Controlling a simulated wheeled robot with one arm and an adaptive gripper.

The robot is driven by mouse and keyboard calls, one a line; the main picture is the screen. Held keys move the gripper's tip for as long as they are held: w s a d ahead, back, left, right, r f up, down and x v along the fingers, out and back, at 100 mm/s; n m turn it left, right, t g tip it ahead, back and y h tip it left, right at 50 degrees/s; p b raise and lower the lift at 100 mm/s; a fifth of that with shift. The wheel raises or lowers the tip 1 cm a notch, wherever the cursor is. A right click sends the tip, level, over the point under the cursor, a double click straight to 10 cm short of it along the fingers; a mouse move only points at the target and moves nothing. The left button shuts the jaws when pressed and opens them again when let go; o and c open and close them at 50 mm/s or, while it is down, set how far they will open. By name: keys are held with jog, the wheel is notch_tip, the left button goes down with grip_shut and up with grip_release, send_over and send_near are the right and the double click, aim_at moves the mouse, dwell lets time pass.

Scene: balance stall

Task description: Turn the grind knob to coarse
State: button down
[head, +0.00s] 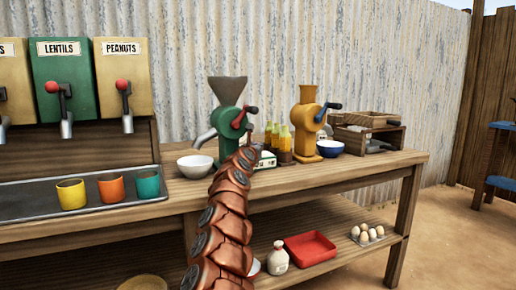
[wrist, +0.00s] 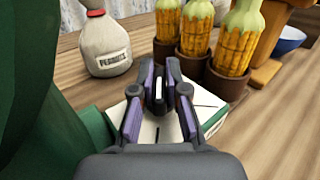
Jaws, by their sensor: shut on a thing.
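The green grinder (head: 229,120), with a grey funnel and a red-handled crank, stands on the wooden counter. Its green body (wrist: 25,80) fills the left of the wrist view. In the wrist view my gripper (wrist: 160,88) is shut on a small dark knob (wrist: 159,94) with a white pointer mark. The knob sits above a white panel (wrist: 205,108) with dark lines; the panel also shows in the head view (head: 267,161). The pointer runs roughly along the gripper's direction. My fingers hide much of the knob and the panel's markings. In the head view my arm hides the gripper.
A yellow grinder (head: 306,122) and a blue bowl (head: 330,149) are to the right. A white bowl (head: 195,167) stands left of the green grinder.

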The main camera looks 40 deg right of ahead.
jog(key=shift+s+d, duration=0.15)
jog(key=c, duration=1.4)
grip_release()
jog(key=shift+r, duration=0.1)
jog(key=shift+o, duration=1.1)
jog(key=shift+w+a, duration=0.25)
